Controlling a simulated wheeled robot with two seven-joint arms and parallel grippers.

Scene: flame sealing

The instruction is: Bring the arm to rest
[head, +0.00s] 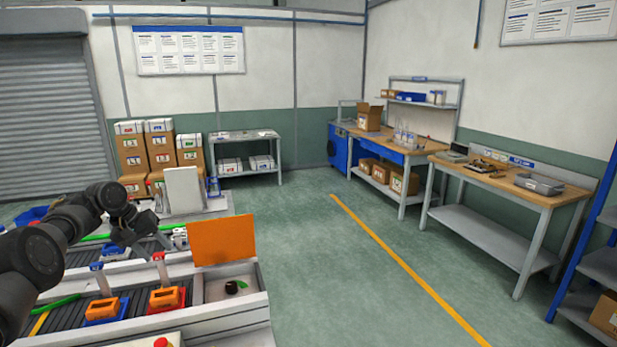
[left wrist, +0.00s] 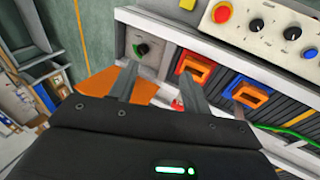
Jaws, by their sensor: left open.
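My left gripper (head: 132,232) hangs over the bench at the left of the head view, with its arm coming in from the left edge. In the left wrist view its two fingers (left wrist: 158,82) stand apart with nothing between them. Below it are an orange block on a blue base (head: 103,309) and an orange block on a red base (head: 166,298), both on a dark conveyor; the gripper looks clear of both. My right gripper is not in view.
An upright orange panel (head: 222,241) stands at the bench's right end, behind a black knob with a green mark (head: 232,287). A control panel with a red button (left wrist: 222,13) is near. Green strips lie along the conveyor. The floor (head: 330,270) to the right is clear.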

